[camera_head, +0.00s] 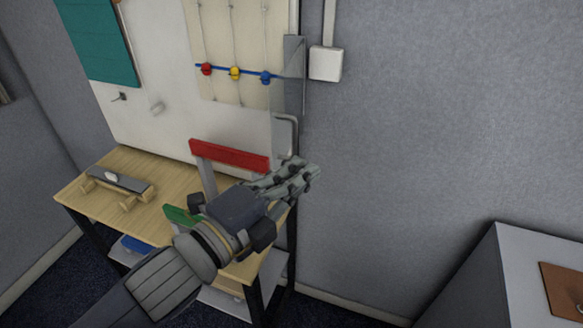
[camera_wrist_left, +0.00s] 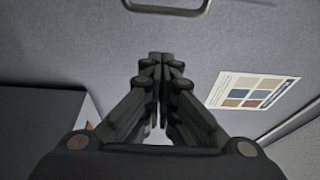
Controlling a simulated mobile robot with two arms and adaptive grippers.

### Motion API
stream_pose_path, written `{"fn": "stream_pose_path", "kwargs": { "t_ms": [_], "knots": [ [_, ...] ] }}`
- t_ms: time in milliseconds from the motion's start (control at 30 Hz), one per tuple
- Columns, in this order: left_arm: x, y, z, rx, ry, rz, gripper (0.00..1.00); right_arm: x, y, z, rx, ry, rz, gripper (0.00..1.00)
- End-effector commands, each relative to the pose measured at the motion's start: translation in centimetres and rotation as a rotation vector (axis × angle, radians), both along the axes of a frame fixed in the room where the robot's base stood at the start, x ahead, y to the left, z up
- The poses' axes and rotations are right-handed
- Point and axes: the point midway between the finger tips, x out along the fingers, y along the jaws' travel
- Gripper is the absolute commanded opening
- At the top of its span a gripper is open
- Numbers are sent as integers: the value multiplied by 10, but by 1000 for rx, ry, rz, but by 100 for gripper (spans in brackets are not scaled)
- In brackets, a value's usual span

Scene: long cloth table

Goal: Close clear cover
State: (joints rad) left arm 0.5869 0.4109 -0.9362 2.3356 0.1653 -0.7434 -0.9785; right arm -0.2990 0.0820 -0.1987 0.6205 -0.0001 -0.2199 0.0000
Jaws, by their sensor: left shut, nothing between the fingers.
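The clear cover (camera_head: 292,75) is a see-through panel at the right edge of the white board (camera_head: 160,75), seen nearly edge-on and standing out from the board. A grey loop handle (camera_head: 285,134) is low on it. In the left wrist view a loop handle (camera_wrist_left: 168,11) shows at the top edge, beyond the fingertips. My left gripper (camera_head: 312,172) is shut and empty, just below and to the right of the cover's lower end. Its fingertips (camera_wrist_left: 160,58) meet in the left wrist view. I cannot tell from the head view whether it touches the cover. My right gripper is not in view.
Behind the cover are red, yellow and blue beads (camera_head: 235,73) on a cream panel. A wooden table (camera_head: 90,205) below holds a wooden block toy (camera_head: 120,187) and a red-topped piece (camera_head: 230,155). A white box (camera_head: 326,64) is on the wall. A grey cabinet (camera_head: 515,265) stands right.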

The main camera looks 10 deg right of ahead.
Motion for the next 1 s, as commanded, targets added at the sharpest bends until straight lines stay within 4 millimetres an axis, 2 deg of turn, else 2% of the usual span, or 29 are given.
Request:
{"fn": "stream_pose_path", "kwargs": {
  "t_ms": [100,433,500,700,1000],
  "knots": [
    [14,-19,4,-2,3,1,0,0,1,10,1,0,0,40],
    [47,-63,4,-2,3,1,0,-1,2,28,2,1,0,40],
    [50,-46,3,3,2,5,0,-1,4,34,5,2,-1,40],
    [54,-27,1,1,3,3,0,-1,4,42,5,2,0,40],
    [55,-21,0,-1,2,1,0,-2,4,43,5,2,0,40]
  ]
}}
